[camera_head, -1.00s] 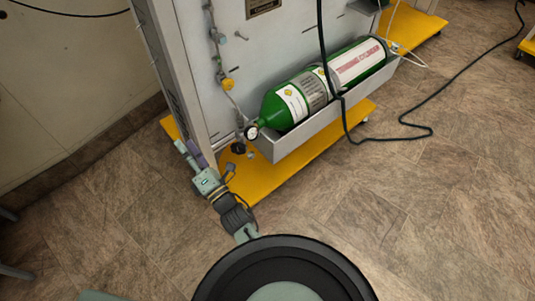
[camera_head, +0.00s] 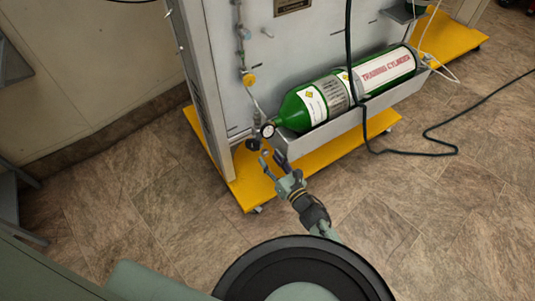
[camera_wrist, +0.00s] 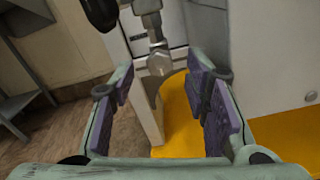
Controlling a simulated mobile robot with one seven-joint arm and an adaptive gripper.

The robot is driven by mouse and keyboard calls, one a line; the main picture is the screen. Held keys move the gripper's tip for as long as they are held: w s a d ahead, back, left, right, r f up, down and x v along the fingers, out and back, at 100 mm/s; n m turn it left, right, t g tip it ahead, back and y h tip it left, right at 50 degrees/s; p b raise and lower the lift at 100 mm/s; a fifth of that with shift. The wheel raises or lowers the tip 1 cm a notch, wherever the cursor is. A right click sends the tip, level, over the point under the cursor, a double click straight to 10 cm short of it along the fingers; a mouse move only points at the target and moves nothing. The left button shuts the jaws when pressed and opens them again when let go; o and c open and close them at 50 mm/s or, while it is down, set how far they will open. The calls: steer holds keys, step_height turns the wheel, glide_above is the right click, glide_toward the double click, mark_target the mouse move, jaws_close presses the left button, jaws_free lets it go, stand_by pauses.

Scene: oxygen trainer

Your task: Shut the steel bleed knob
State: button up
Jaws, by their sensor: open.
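The steel bleed knob (camera_wrist: 159,63) shows in the wrist view as a pale metal end piece below a steel fitting, ahead of my gripper (camera_wrist: 163,88) and between the lines of its two fingers. In the head view, my gripper (camera_head: 270,160) is at the cart's lower front corner, just below the black knob (camera_head: 253,144) and the gauge. It is open, with purple pads apart and nothing between them. The steel knob is small and partly lost among the fingertips in the head view. Contact with it cannot be told.
A green training cylinder (camera_head: 322,102) lies in a grey tray (camera_head: 340,129) to the right. A pressure gauge (camera_head: 267,130) and yellow knob (camera_head: 249,79) are on the panel side. The yellow base (camera_head: 238,190) juts out below. A dark hose crosses the tray.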

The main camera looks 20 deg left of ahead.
steer(key=shift+x, duration=1.35)
jaws_close()
